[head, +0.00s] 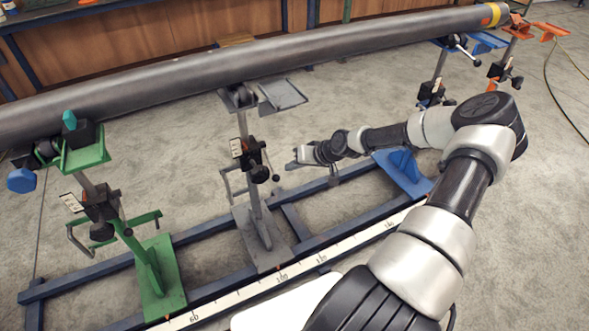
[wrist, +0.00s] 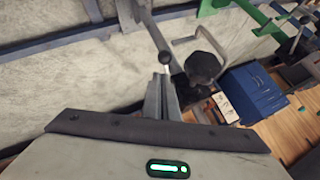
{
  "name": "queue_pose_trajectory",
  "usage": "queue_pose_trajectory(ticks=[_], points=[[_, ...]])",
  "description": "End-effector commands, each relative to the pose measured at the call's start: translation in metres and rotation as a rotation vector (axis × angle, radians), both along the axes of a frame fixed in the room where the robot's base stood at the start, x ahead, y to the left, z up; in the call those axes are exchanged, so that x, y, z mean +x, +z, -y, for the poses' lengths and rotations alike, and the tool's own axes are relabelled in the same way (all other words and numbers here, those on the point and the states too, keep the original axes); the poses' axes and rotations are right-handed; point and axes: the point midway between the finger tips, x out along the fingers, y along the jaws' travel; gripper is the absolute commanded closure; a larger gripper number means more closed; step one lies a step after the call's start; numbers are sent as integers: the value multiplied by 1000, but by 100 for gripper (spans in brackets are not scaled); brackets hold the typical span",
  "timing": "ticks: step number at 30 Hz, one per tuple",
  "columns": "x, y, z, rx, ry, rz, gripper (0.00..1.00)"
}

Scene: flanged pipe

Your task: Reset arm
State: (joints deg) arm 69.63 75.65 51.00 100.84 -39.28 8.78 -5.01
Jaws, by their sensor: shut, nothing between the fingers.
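My arm (head: 470,180) reaches up from the lower right of the head view, bends at the elbow and stretches left over the stand frame. My gripper (head: 292,162) is at its far end, right of the middle grey stand and below the long pipe. In the wrist view my gripper (wrist: 163,95) points away from the camera with its narrow fingers together and nothing between them. A stand's crank handle and black knob (wrist: 202,68) appear just beyond the fingers; whether they touch cannot be told.
The long grey pipe (head: 250,62) rests across several stands. A green stand (head: 155,275) is at left, a grey stand (head: 262,235) in the middle, a blue stand (head: 405,175) beside my forearm. Blue rails with a white ruler (head: 255,290) run along the floor. An orange stand (head: 500,68) is farther right.

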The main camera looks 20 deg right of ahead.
Motion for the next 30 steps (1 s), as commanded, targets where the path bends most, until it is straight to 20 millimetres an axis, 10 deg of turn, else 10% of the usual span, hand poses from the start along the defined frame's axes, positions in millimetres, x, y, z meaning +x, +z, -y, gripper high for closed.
queue_pose_trajectory(ticks=[9,20,30], points=[[-56,37,28,0,-6,-3,100],[-70,44,34,1,-3,-3,100],[-106,62,-17,-204,229,-237,100]])
